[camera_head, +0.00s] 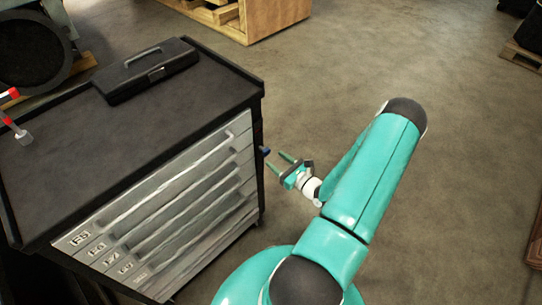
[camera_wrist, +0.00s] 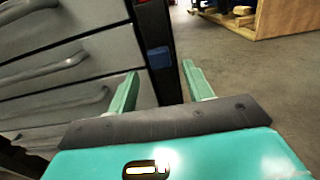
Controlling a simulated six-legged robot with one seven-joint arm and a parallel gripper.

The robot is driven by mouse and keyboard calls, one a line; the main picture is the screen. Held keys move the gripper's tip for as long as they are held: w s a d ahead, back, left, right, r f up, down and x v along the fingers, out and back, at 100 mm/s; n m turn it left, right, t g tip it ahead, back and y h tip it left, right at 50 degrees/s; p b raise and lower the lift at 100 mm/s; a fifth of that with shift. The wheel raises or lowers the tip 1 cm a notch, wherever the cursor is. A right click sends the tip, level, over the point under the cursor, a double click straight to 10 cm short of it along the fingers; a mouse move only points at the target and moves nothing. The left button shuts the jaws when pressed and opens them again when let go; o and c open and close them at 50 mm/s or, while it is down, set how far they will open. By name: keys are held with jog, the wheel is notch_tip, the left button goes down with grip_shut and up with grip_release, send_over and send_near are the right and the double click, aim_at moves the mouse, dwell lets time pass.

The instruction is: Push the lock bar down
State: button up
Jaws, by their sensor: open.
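The lock bar is a dark upright strip at the right front corner of the tool cabinet (camera_head: 160,190). A small blue piece (camera_head: 265,151) sticks out from it, and this blue piece also shows in the wrist view (camera_wrist: 159,57). My gripper (camera_head: 280,166) is open and empty, just right of the cabinet corner. In the wrist view its two green fingers (camera_wrist: 160,72) point toward the corner, and the blue piece appears between and slightly beyond their tips. I cannot tell whether they touch it.
Grey drawers with long handles (camera_wrist: 50,68) fill the cabinet front, left of my gripper. A black toolbox (camera_head: 147,70) lies on the cabinet top, with a red-and-grey tool (camera_head: 14,125) at its left. A wooden crate (camera_head: 275,20) stands behind.

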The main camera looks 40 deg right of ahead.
jog(key=s, duration=0.9)
jog(key=shift+d, duration=0.1)
jog(key=w+a+r+n+g+y, duration=0.3)
jog(key=a+r+n+g+y, duration=0.25)
jog(key=a+r+n, duration=0.4)
jog(key=w+a+r+n+g+y, duration=0.45)
jog(key=a+r+n+g, duration=0.25)
jog(key=a+r+n, duration=0.25)
jog(key=s+a+r+n+h, duration=0.4)
jog(key=r+n, duration=0.4)
jog(key=r, duration=0.2)
jog(key=s+a+r+n+h, duration=0.4)
jog(key=a+r+n+h, duration=0.2)
jog(key=a+r+n, duration=0.2)
jog(key=shift+s+a+r+n+h, duration=0.3)
jog(key=shift+s+r, duration=0.1)
jog(key=shift+r, duration=0.55)
